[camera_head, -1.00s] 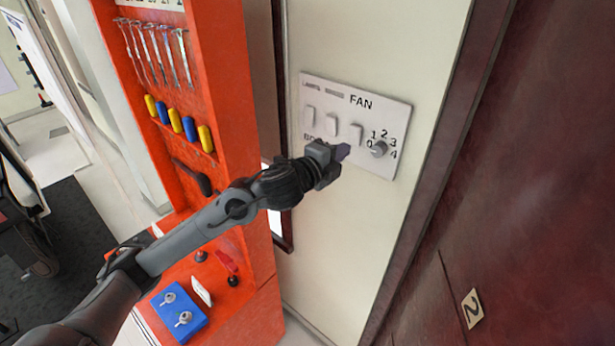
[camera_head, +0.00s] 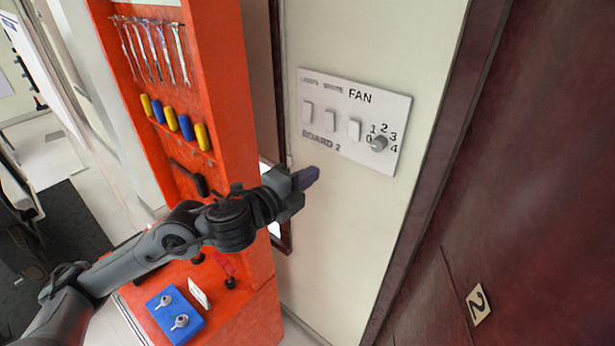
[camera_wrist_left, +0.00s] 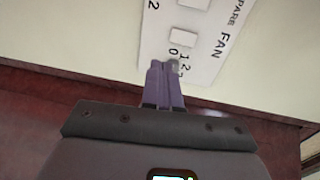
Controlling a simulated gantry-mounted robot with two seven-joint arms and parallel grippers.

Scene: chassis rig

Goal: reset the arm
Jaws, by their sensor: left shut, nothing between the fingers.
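My left arm comes in from the lower left in the head view. Its gripper (camera_head: 309,176) is shut and empty, with purple fingertips, below and left of the switch board (camera_head: 350,95) on the wall. The board reads FAN and BOARD 2 and carries three white switches and a round grey knob (camera_head: 379,143) with numbers around it. In the left wrist view the shut fingers (camera_wrist_left: 164,68) overlap the board (camera_wrist_left: 205,62) near the numbers and hide part of the knob area. My right gripper is not in view.
An orange tool rack (camera_head: 218,80) with hanging wrenches and blue and yellow handles stands left of the wall. A blue tray (camera_head: 165,325) with small metal parts lies on its lower shelf. A dark red panel (camera_head: 540,180) fills the right side.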

